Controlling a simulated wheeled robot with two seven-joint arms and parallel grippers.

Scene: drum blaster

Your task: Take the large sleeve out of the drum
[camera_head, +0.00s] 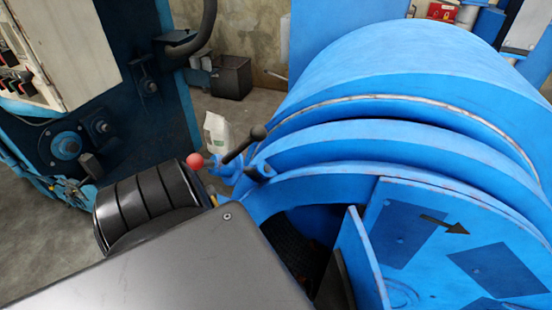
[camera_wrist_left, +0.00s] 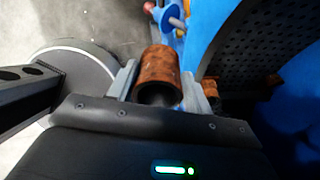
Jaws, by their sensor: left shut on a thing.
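The large sleeve (camera_wrist_left: 158,66) is a rusty brown hollow cylinder in the left wrist view, with its dark open end facing the camera. My left gripper (camera_wrist_left: 157,82) is shut on it, one grey finger on each side. The blue drum blaster (camera_head: 390,75) fills the right of the head view. Its perforated dark drum interior (camera_wrist_left: 262,45) shows at the upper right of the wrist view, to the right of the held sleeve. In the head view the sleeve and left fingertips are hidden. My right gripper is not in view.
The blue door (camera_head: 440,245) stands at the opening's right. A lever with a red knob (camera_head: 195,161) sticks out beside the machine. A blue machine (camera_head: 110,110) stands at left, with floor between.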

